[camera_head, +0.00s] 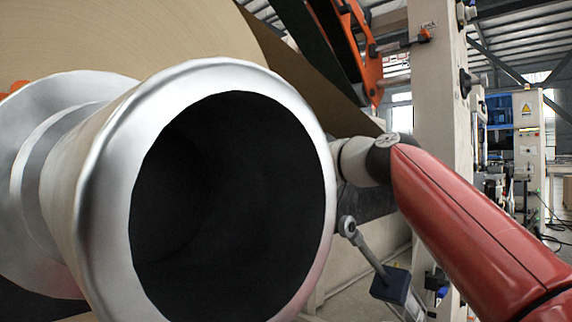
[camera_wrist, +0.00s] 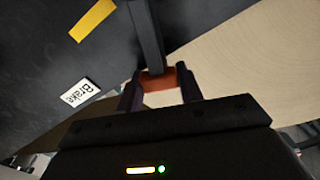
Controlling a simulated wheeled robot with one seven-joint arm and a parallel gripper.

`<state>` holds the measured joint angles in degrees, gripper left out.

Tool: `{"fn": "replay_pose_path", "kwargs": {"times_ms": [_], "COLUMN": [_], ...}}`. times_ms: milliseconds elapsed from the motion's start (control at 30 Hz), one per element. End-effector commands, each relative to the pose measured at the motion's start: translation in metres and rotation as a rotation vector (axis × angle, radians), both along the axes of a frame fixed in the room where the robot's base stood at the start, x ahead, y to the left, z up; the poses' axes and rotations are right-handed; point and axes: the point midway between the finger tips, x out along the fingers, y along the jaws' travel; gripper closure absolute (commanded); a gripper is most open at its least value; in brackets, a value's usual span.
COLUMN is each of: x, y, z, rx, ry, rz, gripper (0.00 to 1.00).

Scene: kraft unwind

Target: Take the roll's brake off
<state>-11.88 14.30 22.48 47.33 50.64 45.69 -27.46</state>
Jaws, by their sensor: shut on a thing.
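In the wrist view, my gripper (camera_wrist: 160,92) is shut on the red-orange grip (camera_wrist: 158,79) at the end of a dark brake lever (camera_wrist: 145,35). One finger is on each side of the grip. In the head view, the tan paper roll (camera_head: 150,35) stands behind a large shiny metal chuck (camera_head: 230,75) with a dark hollow. My gripper and the lever cannot be made out there; the chuck and my red arm cover much of that area.
A yellow tag (camera_wrist: 92,20) is on the dark panel. A pale upright post (camera_head: 440,100) with orange machine parts (camera_head: 365,60) stands behind my arm. A metal rod with a dark box (camera_head: 397,287) is below the arm. Cabinets (camera_head: 528,125) stand far right.

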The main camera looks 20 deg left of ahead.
Motion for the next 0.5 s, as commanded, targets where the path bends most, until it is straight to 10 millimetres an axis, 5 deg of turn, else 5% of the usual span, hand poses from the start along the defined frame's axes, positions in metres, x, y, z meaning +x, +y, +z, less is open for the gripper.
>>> {"fn": "replay_pose_path", "kwargs": {"times_ms": [200,233,367,500], "x": [0.0004,0.0004,0.0003,0.0002], "y": [0.0003,0.0003,0.0002,0.0001], "z": [-0.0014,-0.0014,-0.0011,-0.0008], "rx": [-0.002,-0.002,-0.001,-0.001], "ry": [0.002,0.002,0.003,0.003], "rz": [0.001,0.001,0.001,0.001], "gripper": [1.00,0.60,0.43,0.42]}}
